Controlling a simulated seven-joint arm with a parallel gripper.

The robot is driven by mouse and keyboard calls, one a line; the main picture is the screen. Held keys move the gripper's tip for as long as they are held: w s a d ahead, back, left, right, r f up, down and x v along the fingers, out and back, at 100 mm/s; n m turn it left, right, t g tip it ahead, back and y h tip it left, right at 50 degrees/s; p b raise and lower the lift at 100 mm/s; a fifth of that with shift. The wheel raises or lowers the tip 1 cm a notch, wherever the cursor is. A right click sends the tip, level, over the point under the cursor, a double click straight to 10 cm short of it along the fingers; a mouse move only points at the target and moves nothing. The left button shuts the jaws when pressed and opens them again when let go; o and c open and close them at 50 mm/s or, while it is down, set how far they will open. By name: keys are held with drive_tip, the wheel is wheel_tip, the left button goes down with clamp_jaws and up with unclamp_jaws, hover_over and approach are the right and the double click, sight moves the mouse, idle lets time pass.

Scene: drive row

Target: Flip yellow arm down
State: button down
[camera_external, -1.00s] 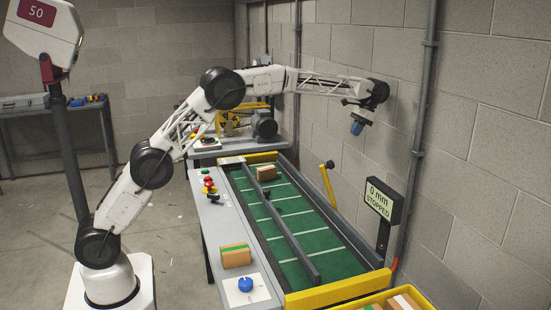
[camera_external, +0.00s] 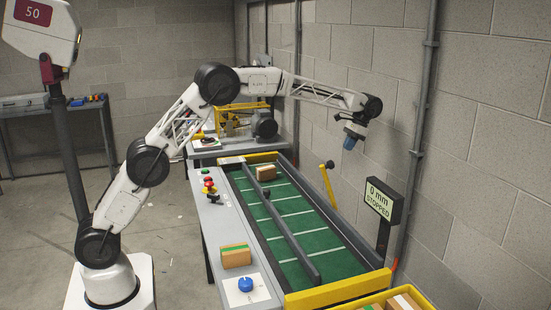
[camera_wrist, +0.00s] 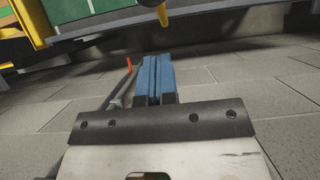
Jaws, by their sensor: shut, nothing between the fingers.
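The yellow arm (camera_external: 327,186) stands nearly upright, leaning slightly left, at the far right side of the conveyor. It has a dark round knob at its top. A yellow bar with a rounded end, likely this arm, shows at the top of the wrist view (camera_wrist: 163,14). My gripper (camera_external: 349,143) has blue fingers and points down, in the air above and to the right of the knob in the external view. In the wrist view its blue fingers (camera_wrist: 156,78) are together with nothing between them. No contact with the yellow arm is visible.
The green conveyor (camera_external: 305,220) carries a brown box (camera_external: 265,172) at its far end. A display post (camera_external: 384,200) reading "0 mm STOPPED" stands right of the belt. The block wall (camera_external: 480,140) is close behind my gripper. Another box (camera_external: 236,256) and a blue knob (camera_external: 245,284) are on the bench.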

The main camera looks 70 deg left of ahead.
drive_tip(key=s+f, duration=0.4)
drive_tip(key=s, duration=0.1)
drive_tip(key=shift+f, duration=0.2)
drive_tip(key=shift+s, duration=0.1)
drive_tip(key=shift+s, duration=0.25)
idle(0.4)
